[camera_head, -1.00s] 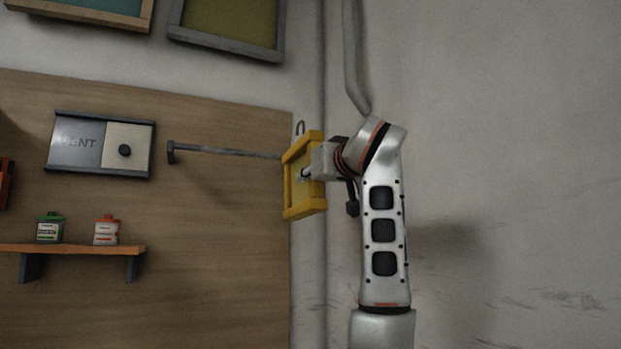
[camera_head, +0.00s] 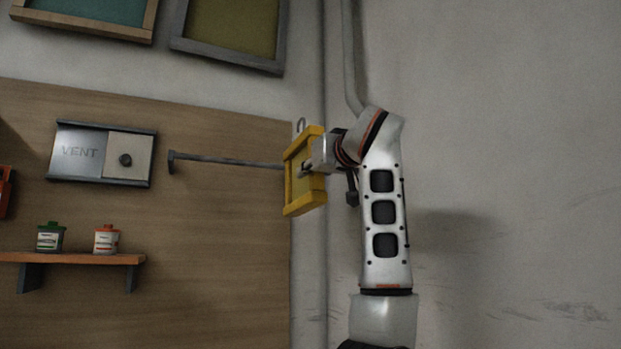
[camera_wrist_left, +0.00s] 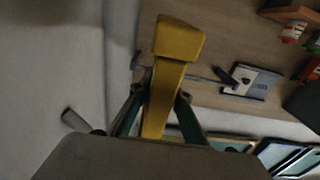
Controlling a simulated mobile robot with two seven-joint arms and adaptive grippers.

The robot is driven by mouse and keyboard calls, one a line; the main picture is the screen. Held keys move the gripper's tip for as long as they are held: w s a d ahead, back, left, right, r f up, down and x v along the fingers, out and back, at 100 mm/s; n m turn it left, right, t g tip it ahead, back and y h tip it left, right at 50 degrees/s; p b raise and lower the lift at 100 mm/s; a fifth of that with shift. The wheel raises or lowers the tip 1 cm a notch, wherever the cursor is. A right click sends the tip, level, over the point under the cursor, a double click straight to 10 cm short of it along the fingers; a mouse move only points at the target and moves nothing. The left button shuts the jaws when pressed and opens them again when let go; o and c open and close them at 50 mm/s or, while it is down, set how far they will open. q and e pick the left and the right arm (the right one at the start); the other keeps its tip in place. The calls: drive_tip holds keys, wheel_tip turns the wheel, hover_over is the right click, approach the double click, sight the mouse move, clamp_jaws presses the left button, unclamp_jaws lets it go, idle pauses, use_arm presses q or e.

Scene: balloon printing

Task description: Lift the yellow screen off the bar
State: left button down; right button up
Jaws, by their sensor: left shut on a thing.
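The yellow screen (camera_head: 291,200) is upright, seen at an angle, at the right end of the grey bar (camera_head: 225,161) in the head view. A small grey hook (camera_head: 301,124) rises above its top edge. The bar meets the screen's left edge; its far end is hidden, and I cannot tell whether they touch. My left gripper (camera_head: 308,169) is shut on the screen from the right. In the left wrist view the yellow screen (camera_wrist_left: 177,45) shows edge-on between the dark green fingers (camera_wrist_left: 158,108). My right gripper is not in view.
Framed screens (camera_head: 230,35) hang above. A vertical pipe (camera_head: 352,60) runs behind my arm. The wall at right is clear.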

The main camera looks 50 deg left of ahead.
use_arm(q)
drive_tip(key=shift+r, duration=0.25)
drive_tip(key=shift+d, duration=0.1)
drive_tip(key=v, duration=1.2)
idle(1.0)
